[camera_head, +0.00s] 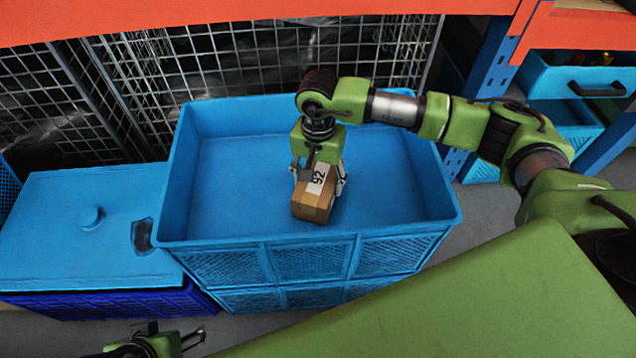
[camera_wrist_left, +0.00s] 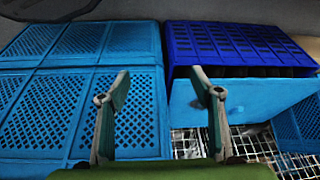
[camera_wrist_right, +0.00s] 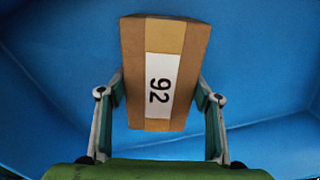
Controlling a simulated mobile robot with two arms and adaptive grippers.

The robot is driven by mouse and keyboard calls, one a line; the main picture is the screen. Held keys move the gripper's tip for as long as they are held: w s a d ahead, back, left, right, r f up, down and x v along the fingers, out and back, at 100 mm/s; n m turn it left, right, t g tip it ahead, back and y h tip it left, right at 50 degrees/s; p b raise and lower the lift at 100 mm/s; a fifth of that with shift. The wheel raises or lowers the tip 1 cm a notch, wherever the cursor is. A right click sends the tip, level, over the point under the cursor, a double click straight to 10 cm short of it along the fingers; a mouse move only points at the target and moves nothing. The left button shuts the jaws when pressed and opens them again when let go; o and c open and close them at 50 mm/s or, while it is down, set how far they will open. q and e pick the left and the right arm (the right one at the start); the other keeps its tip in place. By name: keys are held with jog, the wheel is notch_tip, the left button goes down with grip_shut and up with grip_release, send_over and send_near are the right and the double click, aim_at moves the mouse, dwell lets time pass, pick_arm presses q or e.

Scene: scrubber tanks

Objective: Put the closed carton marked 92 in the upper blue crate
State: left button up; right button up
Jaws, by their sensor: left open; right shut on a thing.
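The closed carton marked 92 (camera_head: 315,200) is a brown box with a tan tape strip and a white label. My right gripper (camera_head: 318,178) is shut on it, with one finger on each side. The right wrist view shows the carton (camera_wrist_right: 143,75) between the fingers of the right gripper (camera_wrist_right: 160,110), its 92 label facing the camera. The carton is over the inside of the upper blue crate (camera_head: 400,238), within its rim; I cannot tell whether it touches the floor. My left gripper (camera_head: 180,340) is open and empty at the bottom left; its fingers show in the left wrist view (camera_wrist_left: 160,95).
The upper crate stands on another blue crate (camera_head: 300,297). A dark blue crate with a light blue lid (camera_head: 60,225) stands to the left. Wire mesh (camera_head: 250,65) and an orange beam (camera_head: 200,18) lie behind. A blue bin (camera_head: 590,85) sits on the right rack.

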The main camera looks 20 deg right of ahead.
jog(key=shift+f, duration=0.5)
pick_arm(q)
jog(key=shift+w+d, duration=0.1)
jog(key=shift+w, duration=0.35)
jog(key=shift+w+d+r+t, duration=0.2)
jog(key=shift+w+t, duration=0.3)
jog(key=shift+w, duration=0.15)
pick_arm(e)
jog(key=o, duration=1.3)
pick_arm(q)
jog(key=shift+r, duration=0.1)
pick_arm(e)
notch_tip(320, 180, up, 4)
jog(key=shift+w+r+p, duration=0.1)
jog(key=shift+p, duration=0.4)
pick_arm(q)
jog(key=s, duration=0.1)
jog(key=s+g, duration=0.1)
jog(key=s+a+p, duration=0.1)
jog(key=shift+s+r+g, duration=0.15)
jog(key=shift+r+g, duration=0.15)
jog(key=shift+r, duration=0.1)
pick_arm(e)
notch_tip(320, 180, up, 8)
jog(key=shift+f, duration=0.1)
